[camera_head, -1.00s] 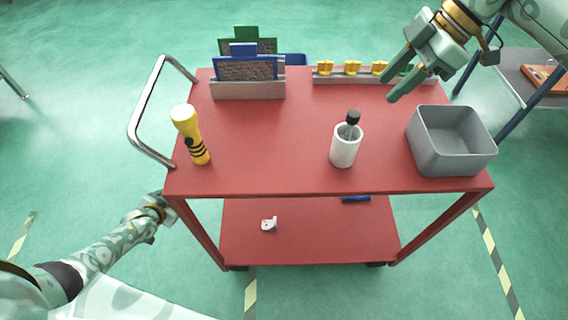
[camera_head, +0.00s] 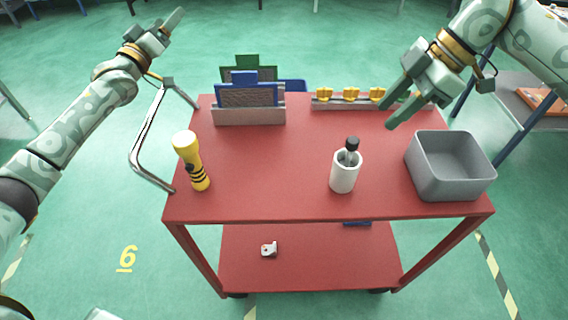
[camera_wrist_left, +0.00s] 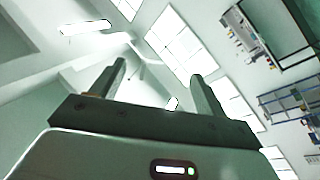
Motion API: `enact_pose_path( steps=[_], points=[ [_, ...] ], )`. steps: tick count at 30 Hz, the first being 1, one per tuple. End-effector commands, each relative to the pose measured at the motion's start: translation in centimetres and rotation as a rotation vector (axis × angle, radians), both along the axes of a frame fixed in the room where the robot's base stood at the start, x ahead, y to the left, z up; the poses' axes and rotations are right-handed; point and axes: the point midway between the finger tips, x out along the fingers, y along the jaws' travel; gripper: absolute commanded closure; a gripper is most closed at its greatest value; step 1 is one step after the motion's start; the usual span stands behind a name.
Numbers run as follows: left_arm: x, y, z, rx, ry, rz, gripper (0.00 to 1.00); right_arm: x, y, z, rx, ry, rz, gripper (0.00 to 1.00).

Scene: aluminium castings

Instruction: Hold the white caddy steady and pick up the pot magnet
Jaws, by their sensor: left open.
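The white caddy (camera_head: 344,176) is a small round cup standing upright near the front of the red cart top. A dark-capped piece (camera_head: 352,144), apparently the pot magnet, sticks up out of it; its lower part is hidden inside. My left gripper (camera_head: 157,14) is raised beyond the cart's left handle, far from the caddy. In the left wrist view its fingers (camera_wrist_left: 155,85) are apart with nothing between them, against the ceiling. My right gripper (camera_head: 389,104) is open and empty above the back right of the cart, up and right of the caddy.
A yellow flashlight (camera_head: 192,162) stands at the left of the red cart (camera_head: 270,190). A grey bin (camera_head: 450,185) is right of the caddy. A holder with blue and green panels (camera_head: 248,115) and a rack of yellow pieces (camera_head: 350,103) stand behind. The middle is clear.

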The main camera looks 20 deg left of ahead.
Motion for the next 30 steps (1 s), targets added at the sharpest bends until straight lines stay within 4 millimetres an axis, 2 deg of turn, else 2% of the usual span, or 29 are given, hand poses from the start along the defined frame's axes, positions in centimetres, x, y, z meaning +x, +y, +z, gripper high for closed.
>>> enact_pose_path(
  steps=[1, 3, 5, 6, 9, 12, 16, 17, 18, 20, 21, 24, 27, 30],
  points=[
    [0.1, -3.8, -0.2, -0.19, 0.023, -0.106, 0.26, 0.0, 0.0, -0.1, 0.0, 0.0, -0.001, 0.64],
    [-0.1, -8.8, -0.5, -0.466, 0.08, -0.256, 0.26, 0.0, 0.0, -0.1, 0.0, 0.0, 0.0, 0.64],
    [-0.7, -13.0, -0.5, -0.692, 0.144, -0.385, 0.26, 0.0, 0.0, -0.1, 0.0, 0.0, 0.0, 0.64],
    [-1.3, -15.9, -0.5, -0.838, 0.195, -0.47, 0.26, 0.0, 0.0, 0.0, 0.0, 0.0, 0.0, 0.64],
    [-3.3, -22.4, 0.1, -1.172, 0.343, -0.67, 0.26, 0.0, 0.0, 0.0, 0.0, 0.0, 0.0, 0.64],
    [-6.0, -28.0, 1.1, -1.46, 0.511, -0.848, 0.26, 0.0, 0.0, 0.0, 0.0, 0.0, 0.0, 0.64],
    [-10.2, -34.1, 2.0, -1.788, 0.779, -1.037, 0.26, 0.0, 0.0, 0.0, 0.0, 0.0, 0.0, 0.64],
    [-11.4, -35.3, 1.8, -1.867, 0.856, -1.068, 0.26, 0.0, 0.0, 0.0, 0.0, 0.0, 0.0, 0.64],
    [-12.9, -36.7, 0.8, -1.977, 0.965, -1.087, 0.26, 0.0, 0.0, 0.0, 0.0, 0.0, 0.0, 0.64],
    [-14.3, -37.1, -2.8, -2.099, 1.071, -1.035, 0.26, 0.0, 0.0, 0.0, 0.0, 0.0, 0.0, 0.64],
    [-14.9, -36.9, -5.1, -2.143, 1.106, -0.985, 0.26, 0.0, 0.0, 0.0, 0.0, 0.0, 0.0, 0.64],
    [-16.8, -36.5, -10.5, -2.242, 1.185, -0.863, 0.26, 0.0, 0.0, 0.0, 0.0, 0.0, 0.0, 0.64],
    [-19.0, -36.2, -15.1, -2.327, 1.25, -0.75, 0.26, 0.0, 0.0, 0.0, 0.0, 0.0, 0.0, 0.64],
    [-20.9, -35.9, -18.3, -2.387, 1.296, -0.66, 0.26, 0.0, 0.0, 0.0, 0.0, 0.0, 0.0, 0.64]
  ],
)
